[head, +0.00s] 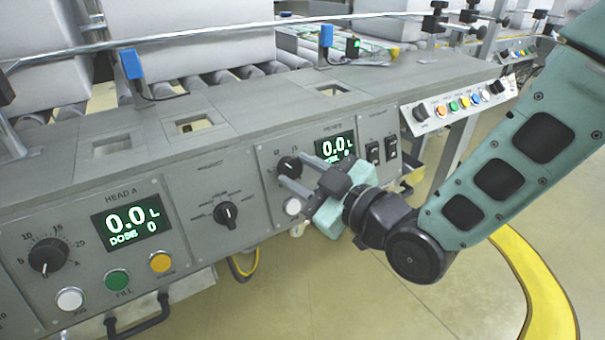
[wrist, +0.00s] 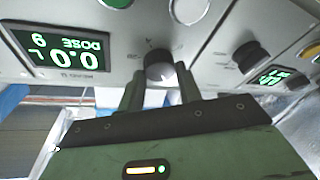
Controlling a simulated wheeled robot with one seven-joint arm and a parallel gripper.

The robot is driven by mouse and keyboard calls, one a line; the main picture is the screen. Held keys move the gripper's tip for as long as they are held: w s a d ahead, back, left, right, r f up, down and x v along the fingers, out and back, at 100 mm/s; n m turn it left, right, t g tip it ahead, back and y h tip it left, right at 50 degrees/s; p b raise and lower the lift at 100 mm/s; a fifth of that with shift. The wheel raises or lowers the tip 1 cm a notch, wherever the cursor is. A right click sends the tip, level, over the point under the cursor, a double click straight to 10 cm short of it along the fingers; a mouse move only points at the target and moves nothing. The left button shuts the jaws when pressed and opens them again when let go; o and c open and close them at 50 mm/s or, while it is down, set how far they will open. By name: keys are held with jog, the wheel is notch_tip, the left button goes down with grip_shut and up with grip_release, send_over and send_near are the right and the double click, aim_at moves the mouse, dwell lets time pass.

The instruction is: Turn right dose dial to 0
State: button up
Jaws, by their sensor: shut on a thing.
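The right dose dial (head: 290,164) is a black knob on the right panel, below and left of its display (head: 338,147). That display reads 0.0 L in green; its lower line is partly hidden by my gripper. My gripper (head: 284,174) reaches in from the right, its two fingers shut on the dial. In the wrist view, which is upside down, the dial (wrist: 159,69) sits between the grey fingers (wrist: 160,84). The dial's pointer is hidden.
The left panel, HEAD A, has its own dial (head: 48,255) and display (head: 131,224). A middle knob (head: 226,214) lies left of the held dial. A white button (head: 292,206) lies just below my fingers. Two black switches (head: 381,151) stand to the right.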

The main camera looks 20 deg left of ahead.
jog(key=n+g, duration=0.1)
jog(key=n, duration=0.2)
jog(key=n+g, duration=0.1)
jog(key=n, duration=0.2)
jog(key=shift+w+r+h, duration=0.1)
jog(key=shift+r+h, duration=0.05)
jog(key=shift+h, duration=0.15)
jog(key=n+g, duration=0.1)
jog(key=n, duration=0.2)
jog(key=n+h, duration=0.1)
jog(key=n, duration=0.2)
jog(key=shift+r+g, duration=0.1)
jog(key=shift+g, duration=0.3)
jog(key=n+h, duration=0.1)
jog(key=n, duration=0.1)
jog(key=n+h+b, duration=0.1)
jog(key=n, duration=0.1)
jog(key=shift+n+h, duration=0.3)
jog(key=shift+n, duration=0.1)
jog(key=shift+a+r+n+h+b, duration=0.15)
jog(key=shift+n+h+b, duration=0.55)
jog(key=shift+n+b, duration=0.9)
jog(key=shift+n, duration=0.4)
jog(key=o, duration=1)
jog(key=shift+r, duration=0.1)
jog(key=shift+p, duration=0.3)
